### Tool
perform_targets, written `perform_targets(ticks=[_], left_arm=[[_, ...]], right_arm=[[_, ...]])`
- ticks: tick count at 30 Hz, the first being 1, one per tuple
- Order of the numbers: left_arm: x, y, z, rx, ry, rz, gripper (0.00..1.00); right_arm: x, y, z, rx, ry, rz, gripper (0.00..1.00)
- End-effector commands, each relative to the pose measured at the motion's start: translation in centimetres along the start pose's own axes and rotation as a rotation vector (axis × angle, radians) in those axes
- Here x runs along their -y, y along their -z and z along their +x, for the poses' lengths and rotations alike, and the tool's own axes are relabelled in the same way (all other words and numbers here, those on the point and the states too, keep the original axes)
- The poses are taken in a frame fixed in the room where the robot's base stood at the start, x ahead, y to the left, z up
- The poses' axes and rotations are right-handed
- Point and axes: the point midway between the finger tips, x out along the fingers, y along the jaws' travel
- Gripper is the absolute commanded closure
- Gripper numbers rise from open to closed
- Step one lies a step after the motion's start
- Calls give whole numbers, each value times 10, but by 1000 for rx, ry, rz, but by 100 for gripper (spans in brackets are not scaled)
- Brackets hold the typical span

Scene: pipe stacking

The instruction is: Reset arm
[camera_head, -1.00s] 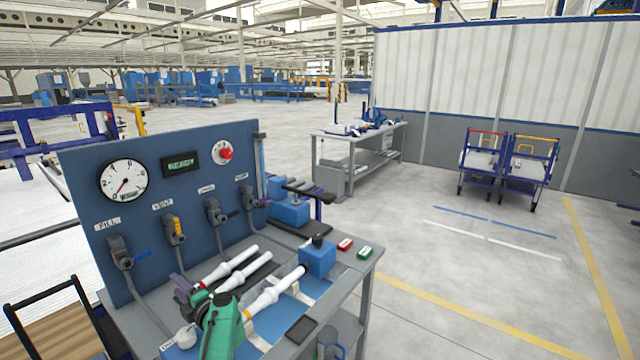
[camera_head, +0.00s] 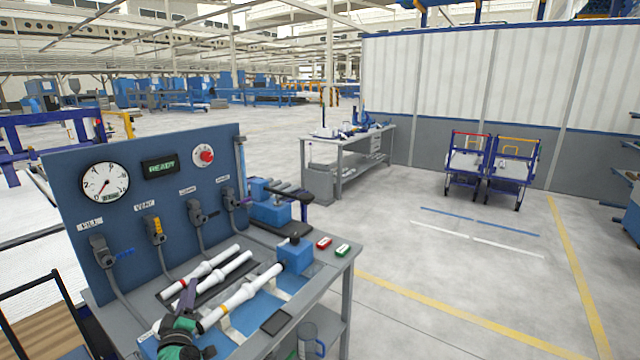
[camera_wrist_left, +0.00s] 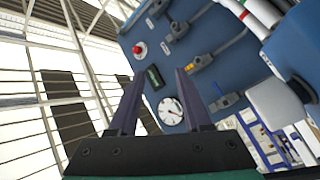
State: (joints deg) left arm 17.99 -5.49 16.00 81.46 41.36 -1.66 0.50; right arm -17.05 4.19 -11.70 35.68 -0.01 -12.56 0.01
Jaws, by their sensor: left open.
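My left gripper (camera_head: 187,297) has a green body and dark purple fingers. It is at the lower left of the head view, over the near end of the bench. In the left wrist view its two fingers (camera_wrist_left: 158,78) stand apart with nothing between them. A long white pipe (camera_head: 239,296) lies on the bench, its far end at a blue block (camera_head: 296,254). Two more pipes lie behind it: a white one with a red band (camera_head: 218,266) and another white one (camera_head: 237,264). The near pipe ends are partly hidden by my gripper. My right gripper is not in view.
A blue panel (camera_head: 110,215) with a gauge (camera_head: 105,182), a display reading READY (camera_head: 160,167), a red knob (camera_head: 204,155) and several valves stands behind the pipes. Red (camera_head: 324,243) and green (camera_head: 342,250) buttons sit at the bench's right. Open floor lies to the right.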

Motion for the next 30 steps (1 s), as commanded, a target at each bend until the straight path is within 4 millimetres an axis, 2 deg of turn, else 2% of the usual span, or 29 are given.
perform_targets(ticks=[2, 4, 7, 9, 11, 15, 21, 26, 30], left_arm=[[-1, -25, -26, 177, -24, 147, 51], [1, -53, -61, 374, -33, 301, 51], [12, -87, -126, 662, -10, 515, 51], [20, -98, -167, 817, 20, 627, 51], [26, -102, -197, 921, 48, 700, 51], [37, -100, -257, 1109, 115, 827, 51], [44, -85, -325, 1306, 209, 947, 51], [45, -66, -370, 1432, 284, 1015, 51], [74, -91, -369, 1456, 297, 1015, 51]], right_arm=[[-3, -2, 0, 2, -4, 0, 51], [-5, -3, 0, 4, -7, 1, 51], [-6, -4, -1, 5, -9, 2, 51], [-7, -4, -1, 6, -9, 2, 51], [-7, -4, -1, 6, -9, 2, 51], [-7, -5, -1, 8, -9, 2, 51], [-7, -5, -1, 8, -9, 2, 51], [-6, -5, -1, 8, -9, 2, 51], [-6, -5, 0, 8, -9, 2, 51]])
